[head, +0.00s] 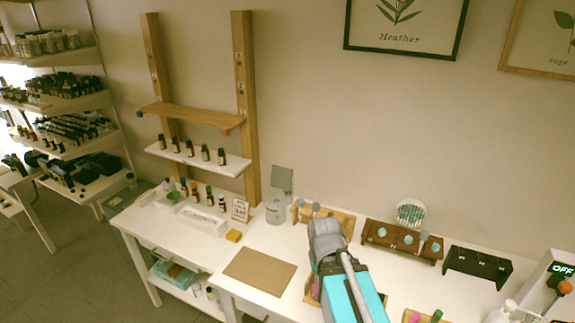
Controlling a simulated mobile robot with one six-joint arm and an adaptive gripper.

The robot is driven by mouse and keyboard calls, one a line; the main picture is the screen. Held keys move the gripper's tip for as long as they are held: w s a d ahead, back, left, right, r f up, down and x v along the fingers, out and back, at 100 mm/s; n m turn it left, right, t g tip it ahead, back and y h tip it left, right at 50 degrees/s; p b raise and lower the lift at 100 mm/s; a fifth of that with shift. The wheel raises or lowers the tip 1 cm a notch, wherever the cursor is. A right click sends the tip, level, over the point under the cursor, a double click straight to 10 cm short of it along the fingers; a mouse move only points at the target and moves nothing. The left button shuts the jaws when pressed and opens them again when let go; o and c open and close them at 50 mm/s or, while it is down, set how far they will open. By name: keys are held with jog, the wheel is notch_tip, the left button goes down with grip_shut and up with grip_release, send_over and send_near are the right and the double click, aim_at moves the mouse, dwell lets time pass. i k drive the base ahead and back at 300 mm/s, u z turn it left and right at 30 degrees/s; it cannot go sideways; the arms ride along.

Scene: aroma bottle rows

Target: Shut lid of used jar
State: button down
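A clear jar (275,212) stands on the white table near the wall, left of my arm. It looks like the used jar, but I can read no label on it. Its grey square lid (282,178) stands raised, nearly upright, above the back of the jar. The jar's contents are too small to tell. My arm reaches in from the bottom, and its grey joint is to the right of the jar and apart from it. My gripper's fingers are hidden behind the arm, so I cannot see whether they hold anything.
A small sign (240,210), a yellow block (233,236) and a white tray (203,220) are left of the jar. A brown board (259,271) lies in front. Wooden racks (402,240) stand to the right. A wooden shelf frame (245,110) rises behind.

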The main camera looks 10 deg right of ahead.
aim_at(282, 177)
jog(key=i, duration=0.85)
jog(key=u, duration=0.05)
